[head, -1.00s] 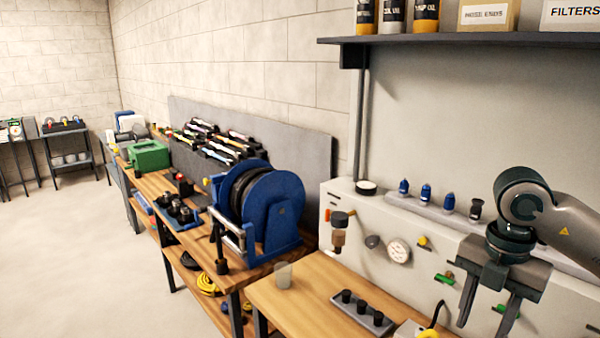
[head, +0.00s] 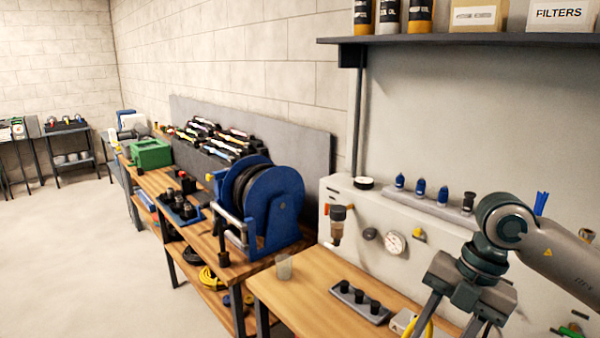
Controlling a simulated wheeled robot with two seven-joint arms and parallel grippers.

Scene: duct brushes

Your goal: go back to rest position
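My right gripper (head: 450,327) hangs at the lower right, its arm coming in from the right edge. Its two fingers point down and stand apart, with nothing seen held between them. The fingertips reach the bottom edge of the picture and are partly cut off. The gripper is in front of the pale panel (head: 350,225), to the right of the grey holder with black caps (head: 360,302). My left gripper is not in view.
A wooden bench (head: 300,295) carries a clear cup (head: 284,267). Behind it stand a blue hose reel (head: 283,205) and a rack of brushes (head: 215,142). A dark shelf (head: 440,41) overhangs the panel. The floor at left (head: 70,260) is clear.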

